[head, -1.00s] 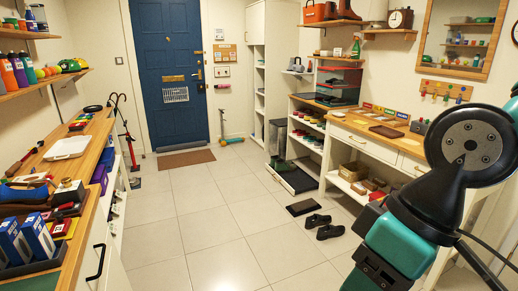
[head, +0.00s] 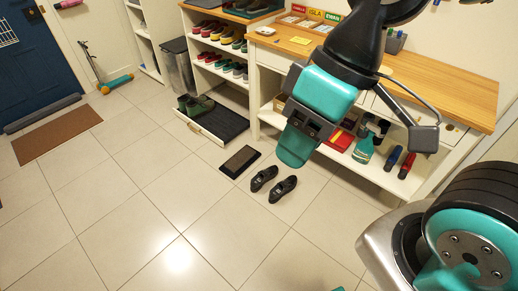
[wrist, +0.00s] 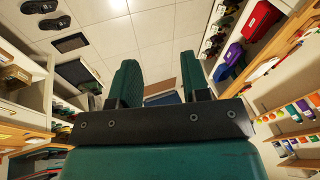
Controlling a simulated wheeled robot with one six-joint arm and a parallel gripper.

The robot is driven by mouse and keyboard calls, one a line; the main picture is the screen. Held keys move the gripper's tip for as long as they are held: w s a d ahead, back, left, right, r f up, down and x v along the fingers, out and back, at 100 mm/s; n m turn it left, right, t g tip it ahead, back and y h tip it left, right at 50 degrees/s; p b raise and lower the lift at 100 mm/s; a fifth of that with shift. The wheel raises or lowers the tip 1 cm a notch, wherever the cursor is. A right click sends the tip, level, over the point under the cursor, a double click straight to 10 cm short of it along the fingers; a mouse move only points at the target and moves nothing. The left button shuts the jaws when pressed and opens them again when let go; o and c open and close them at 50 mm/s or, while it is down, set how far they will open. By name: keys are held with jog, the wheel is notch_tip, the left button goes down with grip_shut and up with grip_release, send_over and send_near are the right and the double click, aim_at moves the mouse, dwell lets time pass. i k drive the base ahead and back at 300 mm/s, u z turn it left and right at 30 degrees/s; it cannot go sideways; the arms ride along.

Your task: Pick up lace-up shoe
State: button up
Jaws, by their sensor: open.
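A pair of black shoes stands on the floor tiles, the left shoe (head: 264,178) beside the right shoe (head: 283,188); laces are too small to make out. The pair also shows at the upper left of the wrist view, as one shoe (wrist: 39,6) and another shoe (wrist: 55,22). My gripper (head: 296,147) is above and in front of the low shelf in the head view, apart from the shoes. In the wrist view my gripper (wrist: 160,82) has its two green fingers spread with nothing between them.
A dark mat (head: 240,161) lies beside the shoes. A pulled-out low tray (head: 218,122) holds green shoes (head: 200,104). Open tiled floor lies left and in front.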

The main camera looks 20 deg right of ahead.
aim_at(265, 175)
jog(key=z, duration=0.1)
jog(key=i, duration=1.65)
jog(key=z, duration=0.05)
